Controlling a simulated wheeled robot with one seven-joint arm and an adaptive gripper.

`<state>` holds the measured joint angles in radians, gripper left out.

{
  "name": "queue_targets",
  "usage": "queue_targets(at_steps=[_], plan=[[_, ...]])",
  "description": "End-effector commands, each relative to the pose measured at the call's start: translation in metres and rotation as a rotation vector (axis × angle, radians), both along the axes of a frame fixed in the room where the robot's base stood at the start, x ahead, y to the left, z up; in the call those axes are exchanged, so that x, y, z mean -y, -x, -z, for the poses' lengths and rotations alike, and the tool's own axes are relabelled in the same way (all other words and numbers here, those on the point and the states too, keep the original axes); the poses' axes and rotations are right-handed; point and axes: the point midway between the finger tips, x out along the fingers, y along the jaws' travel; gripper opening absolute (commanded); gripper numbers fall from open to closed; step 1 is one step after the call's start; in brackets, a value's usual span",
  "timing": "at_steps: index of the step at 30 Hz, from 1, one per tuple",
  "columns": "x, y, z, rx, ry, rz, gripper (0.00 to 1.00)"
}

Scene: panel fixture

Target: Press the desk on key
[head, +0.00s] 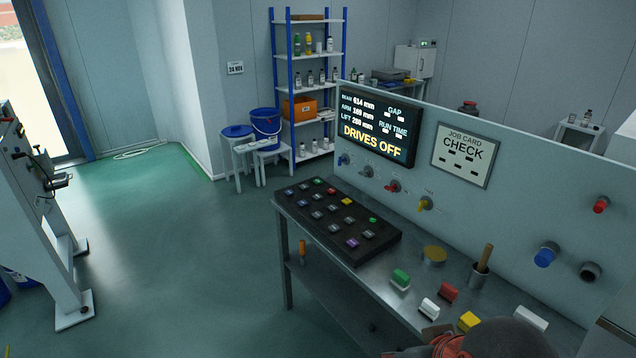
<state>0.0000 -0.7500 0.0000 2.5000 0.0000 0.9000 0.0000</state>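A dark key panel (336,222) lies on the metal desk (300,212) in the head view. It carries several small keys: mostly grey, with green ones (318,182), a red one (332,191), a yellow one (347,202) and purple ones. Key labels are too small to read, so I cannot tell which is the desk on key. The screen (376,128) above reads "DRIVES OFF" in yellow. Part of what looks like my arm (500,340) shows at the bottom right edge. My gripper's fingers are not in view.
Green (401,278), red (448,292), white (429,308) and yellow (468,321) blocks stand on the desk, near a cup with a wooden handle (480,270). The upright panel (530,190) bears knobs and a "CHECK" card. Open floor (190,250) lies left.

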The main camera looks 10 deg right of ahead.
Motion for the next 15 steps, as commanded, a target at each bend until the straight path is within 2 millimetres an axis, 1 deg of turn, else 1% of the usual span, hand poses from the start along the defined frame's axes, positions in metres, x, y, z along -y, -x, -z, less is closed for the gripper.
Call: queue_targets(at_steps=[2, 15], plan=[[0.0, 0.0, 0.0, 0.0, 0.0, 0.0, 0.34], [0.0, 0.0, 0.0, 0.0, 0.0, 0.0, 0.09]])
